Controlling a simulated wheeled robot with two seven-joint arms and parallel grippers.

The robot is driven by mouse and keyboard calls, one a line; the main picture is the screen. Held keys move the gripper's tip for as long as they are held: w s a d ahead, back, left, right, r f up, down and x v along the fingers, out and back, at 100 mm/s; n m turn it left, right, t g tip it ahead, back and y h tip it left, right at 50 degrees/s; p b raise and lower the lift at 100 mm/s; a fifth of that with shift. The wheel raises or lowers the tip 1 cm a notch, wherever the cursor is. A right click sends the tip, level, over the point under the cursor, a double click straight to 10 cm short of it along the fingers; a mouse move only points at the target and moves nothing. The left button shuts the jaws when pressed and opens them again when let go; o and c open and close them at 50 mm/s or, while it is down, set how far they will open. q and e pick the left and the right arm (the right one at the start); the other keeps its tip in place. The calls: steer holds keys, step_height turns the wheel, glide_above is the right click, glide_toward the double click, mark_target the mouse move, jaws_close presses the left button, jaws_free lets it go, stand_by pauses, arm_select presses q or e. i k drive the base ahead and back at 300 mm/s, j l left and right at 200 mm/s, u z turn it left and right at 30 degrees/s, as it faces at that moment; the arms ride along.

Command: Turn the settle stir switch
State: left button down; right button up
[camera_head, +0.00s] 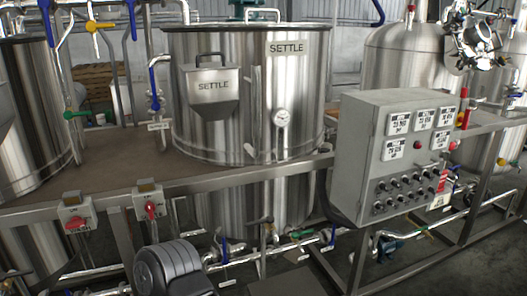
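A large steel tank (250,90) labelled SETTLE stands upright in the middle on a brown platform. Two red rotary switches are fixed along the platform's front edge, left of the tank's middle. The left red switch (76,221) sits on a light plate. The right red switch (151,209) sits on a similar plate, lower left of the tank. Small boxes above both switches carry labels too small to read, so I cannot tell which one is the settle stir switch. Neither of my grippers shows.
A grey control box (362,150) with displays and several black knobs stands at right. A dark motor (174,268) sits low in front, below the right switch. Pipes and valves run under the platform (110,165). More tanks stand left and back right.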

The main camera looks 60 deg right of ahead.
mark_target(394, 183)
steer(key=z, duration=2.95)
